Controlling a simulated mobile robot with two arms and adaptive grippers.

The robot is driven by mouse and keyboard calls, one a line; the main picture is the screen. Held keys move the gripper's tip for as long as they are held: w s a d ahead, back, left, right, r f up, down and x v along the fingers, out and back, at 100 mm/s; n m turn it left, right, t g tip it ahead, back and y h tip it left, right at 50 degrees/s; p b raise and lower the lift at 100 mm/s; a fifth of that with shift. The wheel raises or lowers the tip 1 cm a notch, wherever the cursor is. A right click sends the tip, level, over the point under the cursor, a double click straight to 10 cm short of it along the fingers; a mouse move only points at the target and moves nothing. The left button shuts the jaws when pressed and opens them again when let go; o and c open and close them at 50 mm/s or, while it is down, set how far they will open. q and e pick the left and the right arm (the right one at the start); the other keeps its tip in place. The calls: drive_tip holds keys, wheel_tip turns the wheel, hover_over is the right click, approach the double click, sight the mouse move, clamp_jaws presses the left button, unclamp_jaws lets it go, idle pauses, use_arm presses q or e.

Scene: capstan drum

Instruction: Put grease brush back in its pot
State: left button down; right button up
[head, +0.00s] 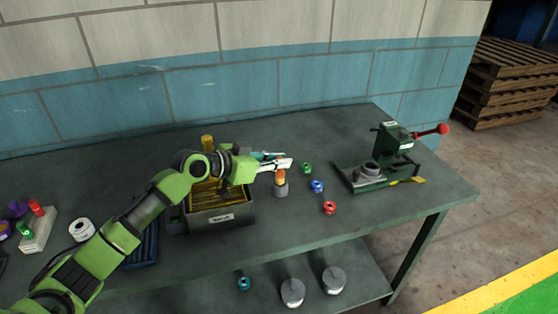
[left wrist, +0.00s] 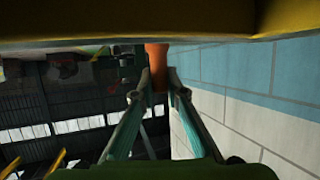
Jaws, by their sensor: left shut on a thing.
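The grease brush, with an orange handle (head: 281,177), is between the fingers of my left gripper (head: 284,163), which is shut on it. In the left wrist view the orange handle (left wrist: 157,54) shows between the two fingertips. A small grey pot (head: 280,190) stands on the bench directly below the gripper. The brush's lower end overlaps the pot's mouth in the head view; I cannot tell how far inside it is. The bristles are hidden. My right gripper is not in view.
Green (head: 307,168), blue (head: 317,186) and red (head: 329,208) rings lie right of the pot. A dark bin (head: 222,217) sits to its left, under my arm. A green press (head: 390,150) with a red-knobbed lever stands at the bench's right end. The front right bench is clear.

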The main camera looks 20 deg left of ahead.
use_arm(q)
drive_tip(key=shift+f, duration=0.25)
drive_tip(key=c, duration=2)
unclamp_jaws()
drive_tip(key=shift+o, duration=0.2)
drive_tip(key=v, duration=1.1)
drive_tip(key=shift+f, duration=0.1)
drive_tip(key=shift+s+a+r, duration=0.3)
drive_tip(key=shift+s, duration=0.1)
drive_tip(key=shift+f, duration=0.1)
